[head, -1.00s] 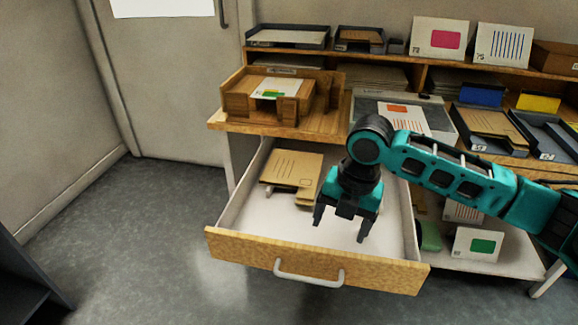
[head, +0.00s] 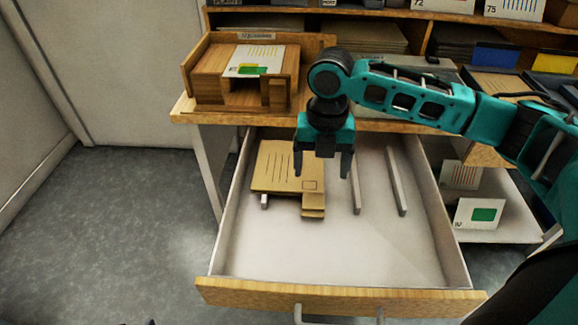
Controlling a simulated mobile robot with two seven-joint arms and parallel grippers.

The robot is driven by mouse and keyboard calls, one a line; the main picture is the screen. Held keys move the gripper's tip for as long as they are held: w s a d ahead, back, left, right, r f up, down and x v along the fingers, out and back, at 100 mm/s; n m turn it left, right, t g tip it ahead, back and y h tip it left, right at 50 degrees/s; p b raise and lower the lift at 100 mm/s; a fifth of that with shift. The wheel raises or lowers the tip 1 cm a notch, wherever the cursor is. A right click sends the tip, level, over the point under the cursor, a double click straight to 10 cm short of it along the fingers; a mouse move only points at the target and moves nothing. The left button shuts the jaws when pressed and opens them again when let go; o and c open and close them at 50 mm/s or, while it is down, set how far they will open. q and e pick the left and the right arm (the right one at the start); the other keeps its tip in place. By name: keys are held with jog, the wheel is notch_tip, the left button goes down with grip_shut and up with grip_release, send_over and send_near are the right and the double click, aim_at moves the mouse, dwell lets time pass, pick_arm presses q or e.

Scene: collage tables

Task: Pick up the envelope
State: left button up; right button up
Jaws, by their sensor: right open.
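A brown envelope (head: 278,166) with printed lines and a small square lies in the open drawer (head: 340,255), toward its back left. It rests over a pale divider strip, and a small brown piece (head: 313,205) shows at its front right corner. My right gripper (head: 323,172) is open, pointing down, above the drawer and over the envelope's right edge. One finger overlaps the envelope in the picture; contact cannot be told. My left gripper is not in view.
Pale divider strips (head: 396,182) stand in the drawer, right of the gripper. A wooden tray (head: 210,74) with a printed card (head: 262,60) sits on the desk edge above. A lower shelf at right holds cards (head: 479,213).

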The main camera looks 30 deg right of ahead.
jog(key=b, duration=0.1)
send_over(313, 202)
jog(key=f, duration=0.4)
jog(key=shift+s+d+f, duration=0.15)
jog(key=shift+d+f, duration=0.1)
jog(key=shift+d, duration=0.15)
jog(key=f, duration=0.1)
jog(key=f+b, duration=0.1)
jog(key=f, duration=0.1)
jog(key=f+b, duration=0.1)
jog(key=f, duration=0.1)
jog(key=shift+a+f, duration=0.15)
jog(key=shift+a, duration=0.2)
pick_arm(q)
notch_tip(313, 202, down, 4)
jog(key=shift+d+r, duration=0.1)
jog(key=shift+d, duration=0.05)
pick_arm(e)
jog(key=shift+c, duration=1.4)
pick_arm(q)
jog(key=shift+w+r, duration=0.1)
pick_arm(e)
jog(key=shift+w, duration=0.2)
jog(key=c, duration=0.8)
jog(key=shift+r, duration=0.2)
jog(key=shift+c, duration=0.2)
